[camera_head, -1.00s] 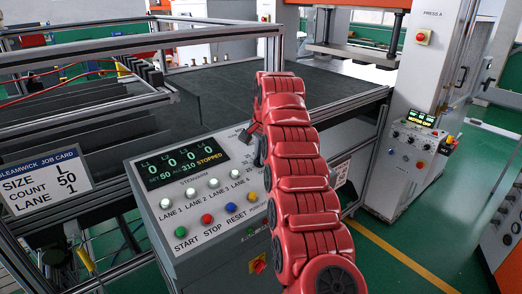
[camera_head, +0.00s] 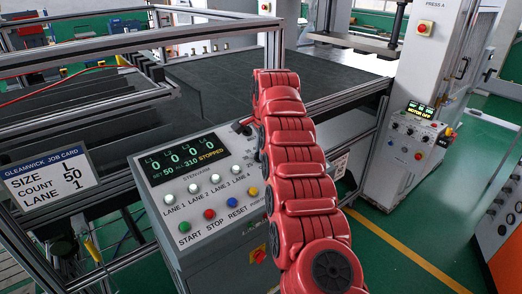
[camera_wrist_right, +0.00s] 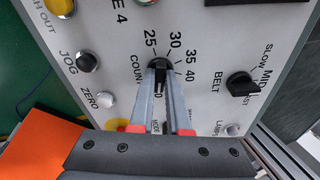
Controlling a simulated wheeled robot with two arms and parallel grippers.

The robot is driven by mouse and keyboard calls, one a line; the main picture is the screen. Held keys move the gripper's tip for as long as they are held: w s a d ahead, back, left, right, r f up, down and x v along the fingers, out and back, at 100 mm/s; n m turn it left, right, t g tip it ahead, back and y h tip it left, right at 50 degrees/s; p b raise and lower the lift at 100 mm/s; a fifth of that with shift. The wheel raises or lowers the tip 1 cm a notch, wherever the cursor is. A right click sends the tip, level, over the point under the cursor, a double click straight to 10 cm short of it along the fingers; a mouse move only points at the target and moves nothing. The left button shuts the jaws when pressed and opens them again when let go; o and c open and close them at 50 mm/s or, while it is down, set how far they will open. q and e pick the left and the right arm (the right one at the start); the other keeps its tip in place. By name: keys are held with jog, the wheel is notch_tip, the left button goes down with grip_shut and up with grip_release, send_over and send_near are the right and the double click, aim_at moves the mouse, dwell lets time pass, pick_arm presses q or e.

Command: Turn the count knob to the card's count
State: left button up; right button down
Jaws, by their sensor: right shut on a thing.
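The job card (camera_head: 50,178) at the left of the head view reads count 50, lane 1. The control panel (camera_head: 185,235) has a display (camera_head: 182,158) reading four zeros, SET 50, ALL 310, STOPPED. My right gripper (camera_head: 243,127) reaches the panel's upper right, mostly hidden behind my red arm. In the right wrist view, the gripper (camera_wrist_right: 160,85) is shut on the black count knob (camera_wrist_right: 158,65), one finger on each side. Marks 25, 30, 35 and 40 show around the knob; the lower marks are partly covered by the fingers. My left gripper is not in view.
The belt knob (camera_wrist_right: 240,85) is right of the count knob, with a jog button (camera_wrist_right: 88,62) and a zero button (camera_wrist_right: 106,100) to the left. In the head view, a metal frame (camera_head: 140,42) stands behind the panel.

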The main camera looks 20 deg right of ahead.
jog(key=c, duration=0.9)
grip_release()
jog(key=b+v, duration=0.1)
jog(key=v, duration=0.1)
jog(key=shift+r, duration=0.35)
jog(key=p+v, duration=0.4)
jog(key=v, duration=0.5)
jog(key=shift+s+r+p, duration=0.15)
jog(key=shift+p, duration=0.2)
